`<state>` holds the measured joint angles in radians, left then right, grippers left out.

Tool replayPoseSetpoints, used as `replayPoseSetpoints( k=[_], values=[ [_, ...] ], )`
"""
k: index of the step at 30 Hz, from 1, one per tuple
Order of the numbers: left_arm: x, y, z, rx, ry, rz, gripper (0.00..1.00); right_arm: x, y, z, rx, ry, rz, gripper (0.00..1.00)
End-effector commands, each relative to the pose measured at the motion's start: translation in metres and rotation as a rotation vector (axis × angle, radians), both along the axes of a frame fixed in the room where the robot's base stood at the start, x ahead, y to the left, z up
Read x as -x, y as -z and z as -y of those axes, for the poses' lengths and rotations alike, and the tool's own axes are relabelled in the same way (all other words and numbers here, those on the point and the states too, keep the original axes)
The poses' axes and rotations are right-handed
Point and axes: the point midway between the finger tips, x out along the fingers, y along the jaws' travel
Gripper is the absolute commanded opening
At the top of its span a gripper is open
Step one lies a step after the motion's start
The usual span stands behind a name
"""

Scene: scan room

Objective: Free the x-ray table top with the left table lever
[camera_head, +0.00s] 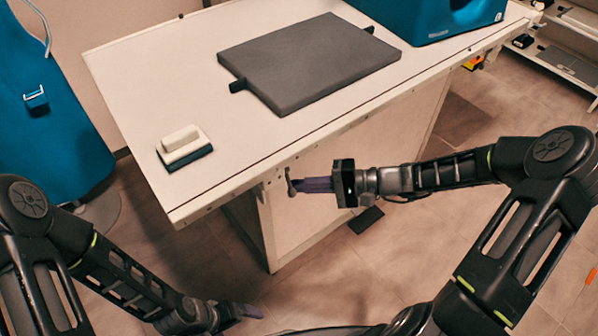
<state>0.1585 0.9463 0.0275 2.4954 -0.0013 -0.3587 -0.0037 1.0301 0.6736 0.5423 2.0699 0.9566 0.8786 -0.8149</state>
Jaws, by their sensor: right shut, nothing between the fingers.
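The x-ray table (225,155) has a long white top with a grey pad lying on it. A small grey lever (291,188) hangs from the near long edge of the table, toward its left end; I take it for the left table lever. My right gripper (305,185) is shut and empty, its purple fingers pointing left with the tips right beside the lever. I cannot tell whether they touch it. My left gripper (258,311) is low at the bottom of the view, over the floor, away from the table; its finger gap is too small to make out.
The dark grey pad (310,60), a white-and-dark block (184,147) and a blue case (430,18) are on the table top. A blue apron-like form (50,110) stands at the left. A black floor pedal (366,220) lies beside the pedestal (300,220). A shelf (570,62) is at the right.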

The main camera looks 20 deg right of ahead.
Motion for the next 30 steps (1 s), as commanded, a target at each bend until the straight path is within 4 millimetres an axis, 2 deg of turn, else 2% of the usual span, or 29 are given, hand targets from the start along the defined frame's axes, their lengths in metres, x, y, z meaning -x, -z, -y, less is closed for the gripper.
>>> replayPoseSetpoints(
  k=[1, 12, 19, 30],
  values=[
    [0.000, -0.018, 0.000, 0.000, -0.001, 0.000, 1.00, 0.003, -0.012, 0.000, 0.019, -0.005, -0.040, 0.00],
    [0.000, -0.072, 0.001, 0.002, -0.004, -0.001, 1.00, 0.020, -0.022, 0.007, 0.149, -0.005, -0.361, 0.00],
    [0.000, -0.087, 0.001, 0.002, -0.003, -0.002, 1.00, 0.028, -0.026, 0.010, 0.212, -0.003, -0.524, 0.00],
    [0.000, -0.093, 0.001, 0.002, -0.003, -0.003, 1.00, 0.033, -0.029, 0.013, 0.207, 0.001, -0.526, 0.00]
  ],
)
